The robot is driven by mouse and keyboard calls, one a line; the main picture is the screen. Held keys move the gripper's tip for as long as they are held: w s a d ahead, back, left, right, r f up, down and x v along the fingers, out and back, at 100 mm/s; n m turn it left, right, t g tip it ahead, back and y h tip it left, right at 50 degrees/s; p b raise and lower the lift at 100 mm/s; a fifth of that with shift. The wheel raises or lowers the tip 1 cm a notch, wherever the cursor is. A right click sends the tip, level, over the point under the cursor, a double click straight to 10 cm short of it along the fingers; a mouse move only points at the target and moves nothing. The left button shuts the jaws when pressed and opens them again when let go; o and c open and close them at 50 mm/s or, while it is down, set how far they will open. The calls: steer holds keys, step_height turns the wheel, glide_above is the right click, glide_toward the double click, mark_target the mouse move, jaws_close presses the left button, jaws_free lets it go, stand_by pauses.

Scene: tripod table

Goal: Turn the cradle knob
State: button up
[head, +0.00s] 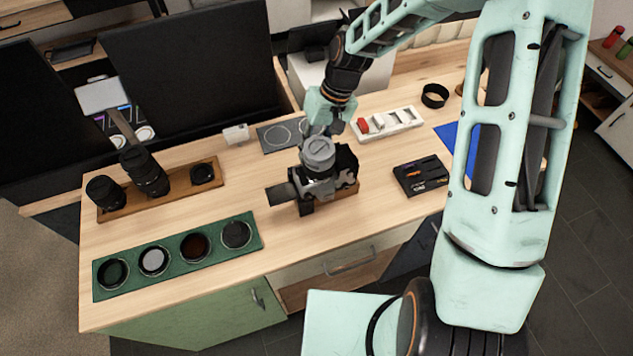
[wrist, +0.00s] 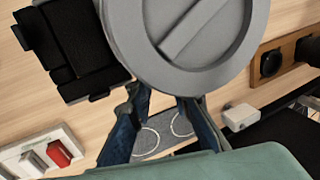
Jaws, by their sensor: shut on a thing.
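The cradle (head: 340,193) stands near the middle of the table and bears a dark and grey device. A grey round cap (head: 318,150) tops it; in the wrist view this cap (wrist: 190,35), with a straight bar across its face, fills the top. My gripper (head: 322,129) reaches in from behind the cap, low beside the device. In the wrist view my gripper (wrist: 161,98) has its two blue fingers reaching under the cap's near edge, with a gap between them farther back. It is shut on the cradle knob, which the cap hides.
A white tray (head: 407,127) with a red block and a black case (head: 421,187) lie to the right. A wooden board with lenses (head: 183,200) and a green filter tray (head: 215,261) are left. A small white box (head: 236,134) stands behind.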

steer(key=shift+d+f+y, duration=0.1)
steer(key=shift+y, duration=0.3)
steer(key=shift+d+f+g+y, duration=0.1)
steer(key=shift+g+y, duration=0.3)
steer(key=shift+y, duration=0.5)
steer(key=o, duration=0.8)
steer(key=shift+w, duration=0.1)
steer(key=shift+r, duration=0.25)
steer(key=p+v, duration=0.3)
steer(key=v, duration=0.1)
steer(key=shift+w+d+r, duration=0.15)
steer(key=shift+d+r, duration=0.05)
steer(key=shift+r, duration=0.1)
